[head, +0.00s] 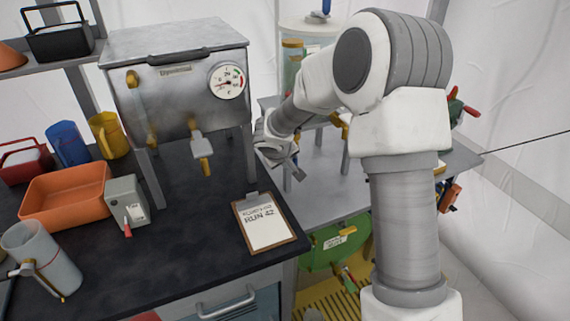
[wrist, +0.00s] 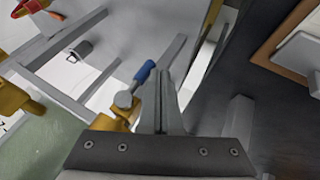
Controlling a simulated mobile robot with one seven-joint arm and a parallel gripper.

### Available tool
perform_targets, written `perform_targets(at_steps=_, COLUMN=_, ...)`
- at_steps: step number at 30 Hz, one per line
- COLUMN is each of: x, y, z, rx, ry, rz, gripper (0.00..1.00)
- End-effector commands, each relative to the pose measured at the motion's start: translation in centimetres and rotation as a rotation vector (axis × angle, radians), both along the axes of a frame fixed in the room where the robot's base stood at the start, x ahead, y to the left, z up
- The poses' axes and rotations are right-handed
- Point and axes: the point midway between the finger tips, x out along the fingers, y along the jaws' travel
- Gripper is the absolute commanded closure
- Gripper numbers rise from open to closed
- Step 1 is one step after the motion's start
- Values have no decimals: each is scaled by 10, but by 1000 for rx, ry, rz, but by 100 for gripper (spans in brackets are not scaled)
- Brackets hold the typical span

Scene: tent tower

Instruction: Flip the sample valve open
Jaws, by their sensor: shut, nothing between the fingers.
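A small valve with a blue lever (wrist: 144,72) and a brass body (wrist: 108,123) shows in the wrist view, just left of my fingers. I take it for the sample valve; its lever slants up and right. My gripper (wrist: 162,80) is shut and empty, its fingertips close beside the lever; I cannot tell whether they touch. In the head view my gripper (head: 294,168) hangs right of the steel box, by the legs of a grey stand. The blue lever cannot be made out there; my arm covers part of that area.
The steel box (head: 178,92) on legs has a gauge (head: 227,81) and a tap (head: 202,150). A clipboard (head: 268,222) lies on the dark bench. An orange tray (head: 62,195) and a grey jug (head: 42,258) stand left. A clear tank (head: 308,32) stands behind my arm.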

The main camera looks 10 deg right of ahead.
Motion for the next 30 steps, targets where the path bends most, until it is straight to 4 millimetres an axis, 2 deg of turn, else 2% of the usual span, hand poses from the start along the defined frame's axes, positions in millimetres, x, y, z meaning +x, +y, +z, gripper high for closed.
perform_targets(at_steps=30, x=7, y=-3, z=-6, rx=-106, ry=-31, rz=0, gripper=100)
